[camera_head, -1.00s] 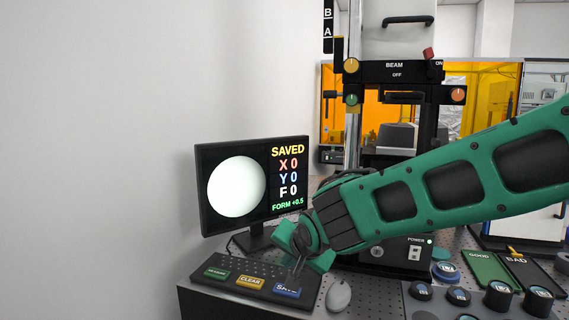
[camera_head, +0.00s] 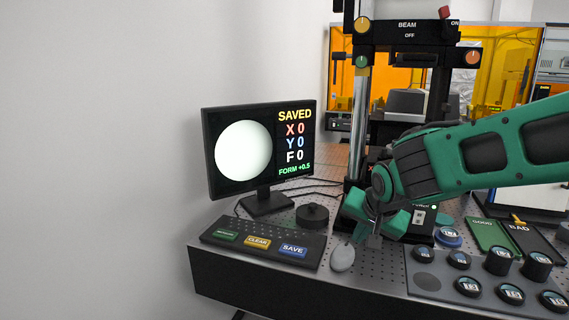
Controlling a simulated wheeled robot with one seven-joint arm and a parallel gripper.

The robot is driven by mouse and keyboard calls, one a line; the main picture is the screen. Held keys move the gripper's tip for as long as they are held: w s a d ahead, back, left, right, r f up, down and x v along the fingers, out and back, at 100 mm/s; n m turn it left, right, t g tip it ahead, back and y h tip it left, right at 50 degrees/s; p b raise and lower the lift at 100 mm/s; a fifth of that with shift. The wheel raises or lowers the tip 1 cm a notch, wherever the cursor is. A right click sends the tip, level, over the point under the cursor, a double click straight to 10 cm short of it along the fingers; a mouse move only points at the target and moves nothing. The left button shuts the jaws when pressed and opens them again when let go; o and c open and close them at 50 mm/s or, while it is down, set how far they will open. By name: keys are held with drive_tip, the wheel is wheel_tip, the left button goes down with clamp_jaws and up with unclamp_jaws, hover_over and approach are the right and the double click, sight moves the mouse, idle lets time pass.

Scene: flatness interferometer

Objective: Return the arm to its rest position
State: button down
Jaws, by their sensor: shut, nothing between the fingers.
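My green and black arm reaches in from the right edge. My gripper (camera_head: 374,240) is shut and empty, pointing down above the perforated table near the grey mouse (camera_head: 342,257). It is to the right of the keypad (camera_head: 265,248) with its green, yellow CLEAR and blue SAVE (camera_head: 293,250) keys, and apart from those keys. The monitor (camera_head: 258,150) shows a white disc, SAVED, X 0, Y 0, F 0 and FORM +0.5. My arm hides part of the interferometer column (camera_head: 359,120).
The interferometer's BEAM panel (camera_head: 407,32) stands above my arm. A black round knob-like piece (camera_head: 312,214) sits behind the keypad. A tray of several round pieces (camera_head: 425,282) and the GOOD (camera_head: 483,222) and BAD (camera_head: 519,228) pads lie to the right. The left is bare wall.

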drive_tip(key=shift+g+h, duration=0.6)
drive_tip(key=shift+g, duration=0.2)
drive_tip(key=s+d, duration=0.2)
drive_tip(key=d, duration=0.1)
drive_tip(key=s+d, duration=0.1)
drive_tip(key=d, duration=0.2)
drive_tip(key=s+d+f, duration=0.1)
drive_tip(key=s+d, duration=0.1)
drive_tip(key=d, duration=0.2)
drive_tip(key=shift+s, duration=0.3)
drive_tip(key=shift+g, duration=0.9)
drive_tip(key=s+d, duration=0.4)
drive_tip(key=s+d+f, duration=0.1)
drive_tip(key=s+d, duration=0.1)
drive_tip(key=s, duration=0.1)
drive_tip(key=shift+d, duration=0.25)
drive_tip(key=s+d+f+g, duration=0.1)
drive_tip(key=s+d, duration=0.1)
drive_tip(key=s, duration=0.7)
drive_tip(key=s+d+f+g+y, duration=0.1)
drive_tip(key=s+d+g, duration=0.1)
drive_tip(key=s, duration=0.8)
drive_tip(key=shift+d+g, duration=0.3)
drive_tip(key=shift+d, duration=0.5)
drive_tip(key=shift+f, duration=0.1)
